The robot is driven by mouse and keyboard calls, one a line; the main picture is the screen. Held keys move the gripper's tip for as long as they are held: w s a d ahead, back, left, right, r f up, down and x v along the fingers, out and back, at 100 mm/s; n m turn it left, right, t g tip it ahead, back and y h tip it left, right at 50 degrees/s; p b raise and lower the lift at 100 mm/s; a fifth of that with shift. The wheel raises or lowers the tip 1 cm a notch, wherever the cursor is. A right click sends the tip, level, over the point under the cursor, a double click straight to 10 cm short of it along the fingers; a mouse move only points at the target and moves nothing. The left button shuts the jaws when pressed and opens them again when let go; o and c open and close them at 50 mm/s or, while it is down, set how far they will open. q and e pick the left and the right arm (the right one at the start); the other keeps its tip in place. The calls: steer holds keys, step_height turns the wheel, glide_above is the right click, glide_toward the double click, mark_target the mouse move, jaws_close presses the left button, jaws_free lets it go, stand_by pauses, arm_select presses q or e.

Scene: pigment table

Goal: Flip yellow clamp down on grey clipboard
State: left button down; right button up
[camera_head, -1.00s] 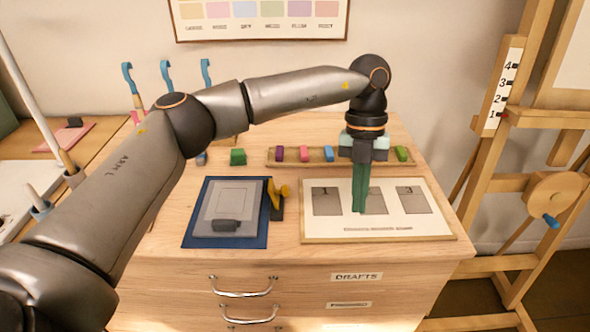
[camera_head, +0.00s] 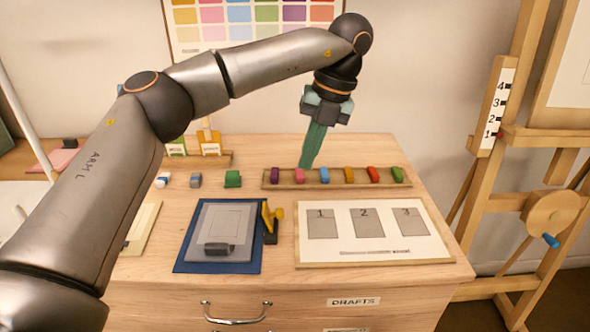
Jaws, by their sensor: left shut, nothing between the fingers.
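The grey clipboard (camera_head: 211,222) lies on a dark blue mat (camera_head: 190,267) at the front left of the wooden cabinet top. The yellow clamp (camera_head: 266,216) is at the clipboard's right edge, on a black base (camera_head: 271,238). Its yellow lever stands raised, with a rounded knob beside it. My left gripper (camera_head: 308,164) is shut and empty, its green fingers pointing down. It shows above the left part of the pigment tray, behind and to the right of the clamp, and apart from it. My right gripper is out of view.
A white board with squares numbered 1 to 3 (camera_head: 345,237) lies right of the clamp. Behind it is a wooden tray (camera_head: 285,184) holding several coloured blocks. A green block (camera_head: 233,178) and a grey-blue one (camera_head: 195,180) sit left of the tray. An easel (camera_head: 520,135) stands right.

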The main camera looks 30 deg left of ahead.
arm_select(q)
glide_toward(271, 213)
steer(key=f, duration=0.1)
steer(key=w+d+f, duration=0.1)
steer(key=f, duration=0.2)
steer(key=shift+w+d+f+b, duration=0.25)
steer(key=shift+f+b, duration=0.15)
steer(key=shift+s+a, duration=0.3)
steer(key=shift+a, duration=0.25)
steer(key=shift+s+a, duration=0.3)
steer(key=shift+a, duration=0.2)
steer(key=shift+s+a+f, duration=0.25)
steer(key=shift+s+a, duration=0.1)
steer(key=shift+a, duration=0.2)
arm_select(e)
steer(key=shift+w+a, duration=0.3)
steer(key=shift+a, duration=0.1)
arm_select(q)
steer(key=shift+w, duration=0.1)
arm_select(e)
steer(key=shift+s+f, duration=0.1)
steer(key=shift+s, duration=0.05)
